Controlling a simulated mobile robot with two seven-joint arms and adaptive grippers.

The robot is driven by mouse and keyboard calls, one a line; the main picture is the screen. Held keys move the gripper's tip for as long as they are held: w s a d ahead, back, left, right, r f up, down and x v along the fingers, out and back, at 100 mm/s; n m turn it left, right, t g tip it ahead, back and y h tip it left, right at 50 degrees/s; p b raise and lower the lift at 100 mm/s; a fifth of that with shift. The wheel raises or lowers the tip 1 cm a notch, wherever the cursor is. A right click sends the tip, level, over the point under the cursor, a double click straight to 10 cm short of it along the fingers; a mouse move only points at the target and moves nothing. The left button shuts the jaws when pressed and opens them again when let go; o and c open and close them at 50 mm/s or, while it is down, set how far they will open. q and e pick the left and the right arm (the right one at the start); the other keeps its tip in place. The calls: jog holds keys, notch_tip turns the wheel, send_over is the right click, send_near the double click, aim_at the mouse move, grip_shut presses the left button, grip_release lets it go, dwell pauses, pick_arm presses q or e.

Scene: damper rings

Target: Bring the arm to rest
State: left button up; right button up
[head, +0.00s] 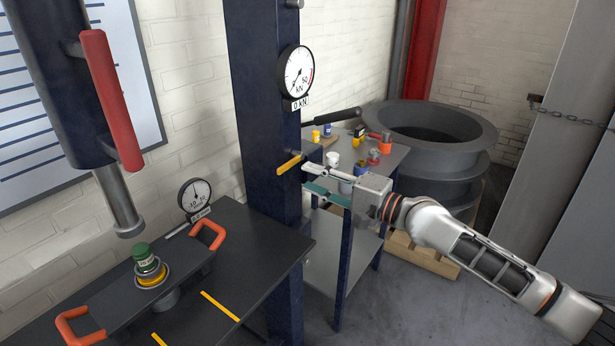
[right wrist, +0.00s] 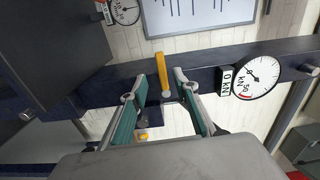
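My right arm reaches in from the right in the head view. Its gripper (head: 305,179) is open and empty, with the fingers pointing left toward the blue column. In the right wrist view the two teal-padded fingers (right wrist: 161,80) stand apart. A yellow lever handle (head: 289,165) on the column lies just beyond the fingertips. In the right wrist view the handle (right wrist: 161,60) shows in line with the gap between the fingers; nothing shows the fingers touching it. My left gripper is not in view.
A blue press column (head: 262,120) carries a kN gauge (head: 298,72). A dark bench (head: 240,245) holds a green-topped stack (head: 145,258) on rings. A side table (head: 398,160) with pots and small items stands behind my gripper. Large grey rings (head: 465,125) are stacked behind.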

dwell(0.3)
jog(key=s+d+f+n+t+h, duration=0.15)
jog(key=s+f, duration=0.25)
jog(key=f, duration=0.4)
jog(key=s+d+f+n+h, duration=0.1)
jog(key=s+f+n+h, duration=0.1)
jog(key=s+f, duration=0.5)
jog(key=s+d+f+n+h, duration=0.1)
jog(key=s+f+n+h, duration=0.1)
jog(key=f, duration=0.8)
jog(key=s+d+f+n+g+h, duration=0.1)
jog(key=s+d+f+n+h, duration=0.1)
jog(key=s+d+f, duration=0.4)
jog(key=s+d+f+n+g+h, duration=0.1)
jog(key=s+d+f+n+h, duration=0.2)
jog(key=s+d+f, duration=0.4)
jog(key=s+f+h, duration=0.1)
jog(key=s+f, duration=0.3)
jog(key=s, duration=0.3)
jog(key=shift+d+n+h, duration=0.3)
jog(key=shift+n+h, duration=0.05)
jog(key=shift+w+f, duration=0.1)
